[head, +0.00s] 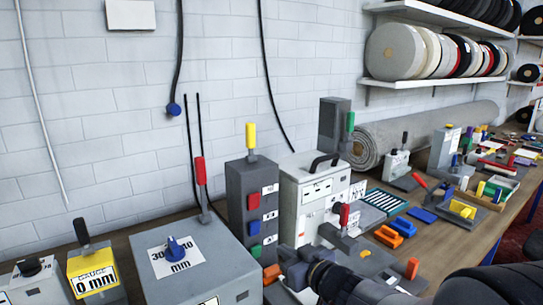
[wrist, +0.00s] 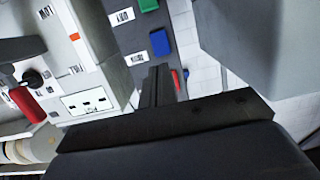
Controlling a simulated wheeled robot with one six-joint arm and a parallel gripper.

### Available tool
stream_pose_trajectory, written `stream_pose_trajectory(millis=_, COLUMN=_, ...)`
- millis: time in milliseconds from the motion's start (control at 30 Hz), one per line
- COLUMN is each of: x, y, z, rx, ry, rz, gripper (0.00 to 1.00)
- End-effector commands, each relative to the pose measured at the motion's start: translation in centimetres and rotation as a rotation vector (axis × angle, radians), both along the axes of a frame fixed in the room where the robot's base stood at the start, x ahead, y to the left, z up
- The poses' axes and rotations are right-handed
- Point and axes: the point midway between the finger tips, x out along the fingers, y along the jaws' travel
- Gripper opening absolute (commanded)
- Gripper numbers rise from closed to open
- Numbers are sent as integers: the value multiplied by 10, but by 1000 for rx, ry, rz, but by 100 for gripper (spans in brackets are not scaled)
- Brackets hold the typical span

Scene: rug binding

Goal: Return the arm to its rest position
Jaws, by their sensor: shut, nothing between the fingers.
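My gripper (wrist: 161,72) shows in the wrist view as two dark fingers lying together, with nothing between them. Its dark palm bar fills the lower part of that view. In the head view my dark arm (head: 345,278) reaches in from the lower right, low in front of the white machine (head: 298,205). I cannot make out the fingertips there. In the wrist view the white machine's panel (wrist: 90,101) lies left of the fingers, and a dark panel with a blue button (wrist: 160,42) and a green button (wrist: 149,5) lies beyond them.
A red-handled lever (wrist: 27,107) is at the wrist view's left. A grey box with a blue dial (head: 176,249) and a tall button box (head: 250,200) stand left of the arm. Orange blocks (head: 388,236) lie on the bench to the right. A rolled grey rug (head: 430,128) lies behind.

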Motion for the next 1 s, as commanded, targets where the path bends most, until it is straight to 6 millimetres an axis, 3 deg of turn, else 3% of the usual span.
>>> stream_pose_trajectory(millis=233, x=-19, y=-13, z=5, rx=0, ry=-1, rz=-1, gripper=0)
stream_pose_trajectory(millis=633, x=-21, y=-14, z=5, rx=0, ry=0, rz=1, gripper=0)
stream_pose_trajectory(millis=833, x=-12, y=-7, z=2, rx=1, ry=2, rz=4, gripper=0)
stream_pose_trajectory(millis=1000, x=9, y=7, z=-3, rx=2, ry=2, rz=4, gripper=0)
